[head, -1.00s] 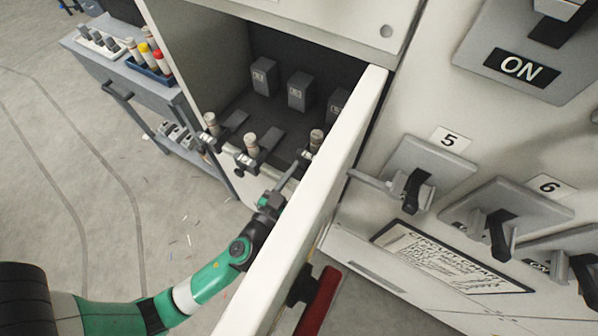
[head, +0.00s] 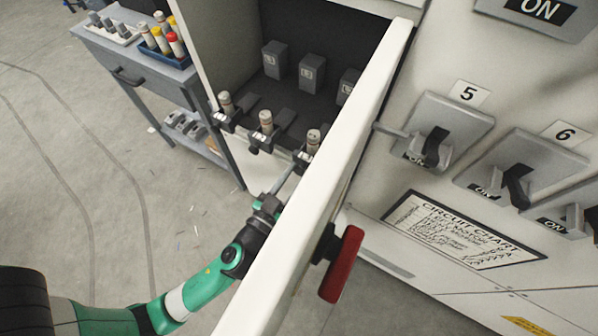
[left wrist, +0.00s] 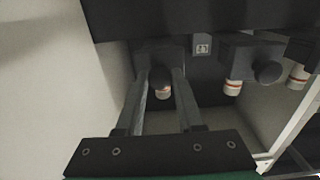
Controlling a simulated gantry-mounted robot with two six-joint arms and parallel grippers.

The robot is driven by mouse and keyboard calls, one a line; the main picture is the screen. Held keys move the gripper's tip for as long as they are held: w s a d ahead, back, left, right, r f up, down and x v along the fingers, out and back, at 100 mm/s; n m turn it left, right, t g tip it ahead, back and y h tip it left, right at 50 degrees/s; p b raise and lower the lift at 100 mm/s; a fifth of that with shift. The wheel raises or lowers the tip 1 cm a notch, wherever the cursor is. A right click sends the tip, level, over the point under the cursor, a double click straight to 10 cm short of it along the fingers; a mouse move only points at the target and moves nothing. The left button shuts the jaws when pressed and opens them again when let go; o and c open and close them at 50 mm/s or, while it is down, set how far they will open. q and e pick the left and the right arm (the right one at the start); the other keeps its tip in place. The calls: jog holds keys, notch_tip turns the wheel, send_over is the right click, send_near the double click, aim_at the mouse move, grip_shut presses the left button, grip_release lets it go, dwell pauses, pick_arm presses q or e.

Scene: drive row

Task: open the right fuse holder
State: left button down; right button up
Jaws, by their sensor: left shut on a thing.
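The right fuse holder (head: 303,157) is the nearest of three dark holders in a row inside the open cabinet. A pale fuse (head: 313,140) stands in it, about in line with the fuses of the left (head: 226,103) and middle (head: 265,122) holders. My left gripper (head: 292,172) reaches in past the door edge and is shut on the right holder's front. The exact contact is too dark to see. My right gripper is out of view.
The white cabinet door (head: 335,180), with a red handle (head: 342,262), stands open close to the right of my left arm. Numbered switches (head: 437,140) lie beyond it. A cart (head: 140,75) with fuses stands at the left. Open floor lies between.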

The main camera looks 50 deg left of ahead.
pick_arm(q)
jog(key=shift+s+d, duration=0.1)
jog(key=shift+s, duration=0.25)
jog(key=c, duration=0.5)
grip_release()
jog(key=shift+w, duration=0.1)
jog(key=shift+r, duration=0.1)
